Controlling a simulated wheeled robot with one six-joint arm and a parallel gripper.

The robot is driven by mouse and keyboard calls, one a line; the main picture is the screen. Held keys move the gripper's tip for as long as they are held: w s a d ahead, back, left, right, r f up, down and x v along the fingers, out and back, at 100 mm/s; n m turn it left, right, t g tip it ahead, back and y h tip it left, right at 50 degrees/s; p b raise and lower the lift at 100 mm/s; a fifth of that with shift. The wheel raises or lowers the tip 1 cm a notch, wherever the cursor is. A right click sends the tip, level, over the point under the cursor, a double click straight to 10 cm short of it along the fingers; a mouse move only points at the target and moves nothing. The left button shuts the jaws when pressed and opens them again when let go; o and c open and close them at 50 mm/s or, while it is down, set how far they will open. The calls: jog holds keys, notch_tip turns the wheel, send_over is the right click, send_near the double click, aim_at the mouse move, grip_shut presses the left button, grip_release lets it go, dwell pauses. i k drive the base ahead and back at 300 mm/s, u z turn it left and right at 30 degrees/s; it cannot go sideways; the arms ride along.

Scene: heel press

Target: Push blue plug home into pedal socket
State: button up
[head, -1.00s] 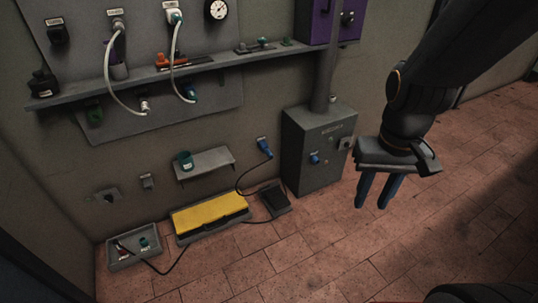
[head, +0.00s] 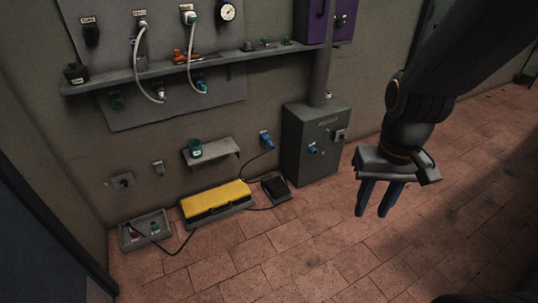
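The blue plug (head: 266,138) is at the wall above the pedal, left of the grey floor cabinet. A dark cable runs from it down toward the black pedal (head: 276,187) on the floor. The socket behind the plug is hidden, and I cannot tell how deep the plug sits. My gripper (head: 374,212) hangs at the right, fingers down, well to the right of the plug. Its two blue fingers stand apart with nothing between them.
A grey cabinet (head: 318,163) with another blue fitting (head: 312,149) stands between plug and gripper in the picture. A small shelf (head: 222,156) holds a green cup (head: 195,147). A yellow-topped case (head: 214,198) and a grey tray (head: 128,239) lie on the floor. The front floor is clear.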

aim_at(268, 142)
jog(key=u, duration=0.2)
jog(key=i, duration=1)
jog(key=u, duration=0.25)
